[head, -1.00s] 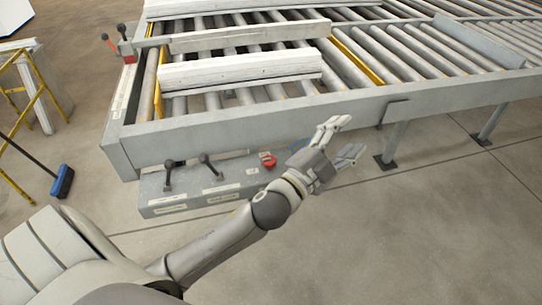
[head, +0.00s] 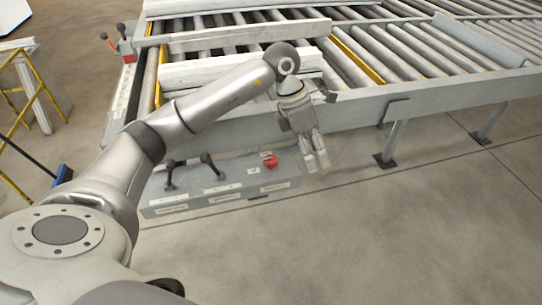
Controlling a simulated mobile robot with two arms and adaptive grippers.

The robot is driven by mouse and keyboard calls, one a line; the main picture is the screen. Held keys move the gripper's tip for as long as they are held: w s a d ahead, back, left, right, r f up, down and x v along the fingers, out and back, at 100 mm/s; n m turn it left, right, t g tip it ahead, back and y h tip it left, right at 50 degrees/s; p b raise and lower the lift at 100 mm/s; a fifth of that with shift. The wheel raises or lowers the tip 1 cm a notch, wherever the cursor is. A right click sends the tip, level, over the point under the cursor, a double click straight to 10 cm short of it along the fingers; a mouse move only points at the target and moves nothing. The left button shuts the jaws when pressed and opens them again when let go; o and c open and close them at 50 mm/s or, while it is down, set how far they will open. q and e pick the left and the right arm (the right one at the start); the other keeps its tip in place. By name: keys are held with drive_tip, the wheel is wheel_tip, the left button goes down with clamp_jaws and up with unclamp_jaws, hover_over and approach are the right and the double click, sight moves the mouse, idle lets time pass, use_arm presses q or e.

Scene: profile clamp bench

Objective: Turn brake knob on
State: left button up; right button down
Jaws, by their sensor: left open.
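A grey control box (head: 235,180) stands in front of the roller bench, below its front beam. A red knob (head: 270,161) sits on top of it near the right end. Two black levers, one at the left (head: 170,174) and one near the middle (head: 212,166), stand on the same box. The labels are too small to read, so I cannot tell which control is the brake knob. My left gripper (head: 317,166) is open, empty and points down just right of the red knob, apart from it. My right gripper is not in view.
The roller bench's front beam (head: 358,107) runs behind my left gripper. White profiles (head: 185,73) lie on the rollers, partly behind my left arm.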

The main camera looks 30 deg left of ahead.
sight(271, 157)
use_arm(q)
drive_tip(key=a+r+n+y, duration=0.1)
drive_tip(key=a+r+y, duration=0.3)
drive_tip(key=a, duration=0.8)
drive_tip(key=shift+g+y, duration=0.3)
drive_tip(key=shift+g, duration=0.1)
drive_tip(key=f, duration=0.4)
drive_tip(key=f+p, duration=0.1)
drive_tip(key=f, duration=0.3)
drive_tip(key=f+p, duration=0.1)
drive_tip(key=f, duration=0.3)
drive_tip(key=shift+s+d, duration=0.25)
drive_tip(key=shift+s, duration=0.05)
drive_tip(key=shift+c, duration=0.2)
drive_tip(key=c, duration=1)
